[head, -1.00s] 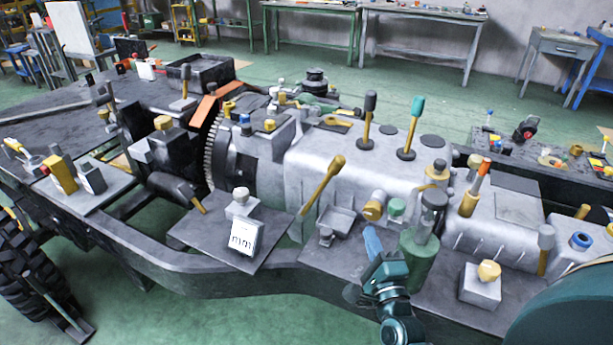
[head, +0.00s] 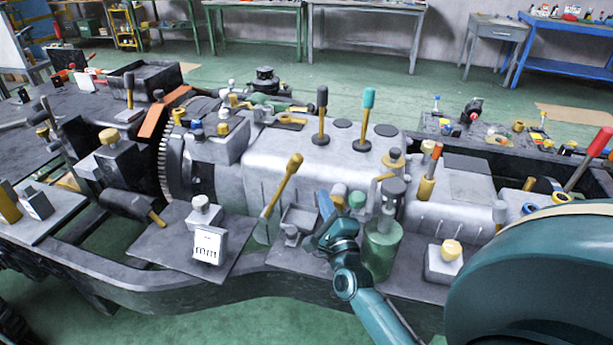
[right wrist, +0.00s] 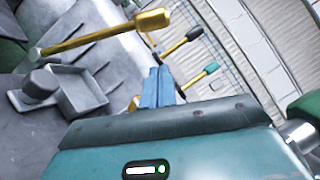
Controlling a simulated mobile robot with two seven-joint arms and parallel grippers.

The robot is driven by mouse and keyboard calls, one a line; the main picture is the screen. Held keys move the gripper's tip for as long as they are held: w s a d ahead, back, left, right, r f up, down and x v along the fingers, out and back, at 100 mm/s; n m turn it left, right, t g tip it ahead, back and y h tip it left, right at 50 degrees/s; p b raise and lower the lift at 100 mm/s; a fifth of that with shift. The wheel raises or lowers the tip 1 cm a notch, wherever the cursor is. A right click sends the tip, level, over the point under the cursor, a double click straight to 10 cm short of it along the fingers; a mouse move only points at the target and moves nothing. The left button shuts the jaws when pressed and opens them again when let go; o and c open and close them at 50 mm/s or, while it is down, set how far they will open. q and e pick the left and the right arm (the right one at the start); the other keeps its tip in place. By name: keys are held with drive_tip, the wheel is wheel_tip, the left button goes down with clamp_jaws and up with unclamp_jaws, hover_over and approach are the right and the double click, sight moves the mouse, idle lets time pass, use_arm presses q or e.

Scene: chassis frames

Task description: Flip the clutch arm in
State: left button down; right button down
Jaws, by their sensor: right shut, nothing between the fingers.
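A yellow lever with a yellow knob (head: 281,187) leans up and to the right from the near side of the grey housing. It may be the clutch arm; no label tells. In the right wrist view the lever (right wrist: 105,34) crosses the upper left. My right gripper (head: 325,207) is to the right of the lever and apart from it, with its blue fingers shut and empty. In the right wrist view the shut fingers (right wrist: 157,88) point towards the housing, below and right of the lever's knob. My left gripper is not in view.
A green cylinder (head: 381,249) stands close to the right of my gripper. A small grey tray (head: 299,220) lies between the lever and gripper. A black-knobbed lever (head: 322,115) and a teal-knobbed lever (head: 366,120) rise from the grey housing (head: 270,150) behind.

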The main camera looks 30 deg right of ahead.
use_arm(q)
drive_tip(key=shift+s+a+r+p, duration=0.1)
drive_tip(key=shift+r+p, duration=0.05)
drive_tip(key=shift+p, duration=0.5)
use_arm(e)
drive_tip(key=w+r, duration=0.2)
drive_tip(key=w, duration=0.5)
drive_tip(key=shift+a+r, duration=0.25)
